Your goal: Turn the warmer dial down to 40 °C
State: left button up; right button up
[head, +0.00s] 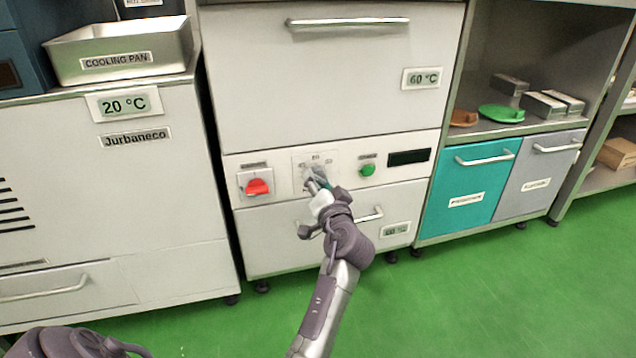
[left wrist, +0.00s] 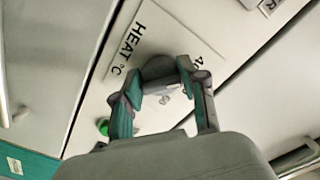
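The warmer dial (left wrist: 158,68) is a grey round knob on a white plate (left wrist: 122,62) marked "HEAT °C", with 40 and 60 marks in the left wrist view. In the head view the dial plate (head: 326,158) sits mid-panel on the white warmer, and my gripper largely covers the knob. My left gripper (head: 316,178) reaches the knob from the front. In the left wrist view its fingertips (left wrist: 160,78) lie on either side of the knob and appear to touch it. The pointer's direction cannot be made out. My right gripper is not in view.
A red switch (head: 257,187) is left of the dial; a green button (head: 367,170) and dark display (head: 408,157) are right of it. A drawer handle (head: 368,216) is below. A "60 °C" label (head: 422,78) is on the upper front. The green floor is clear at right.

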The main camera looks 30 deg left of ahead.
aim_at(315, 136)
pick_arm(q)
jog(key=o, duration=0.4)
jog(key=shift+f, duration=0.1)
jog(key=shift+o, duration=0.2)
notch_tip(315, 136, up, 10)
jog(key=shift+r, duration=0.1)
dwell(0.5)
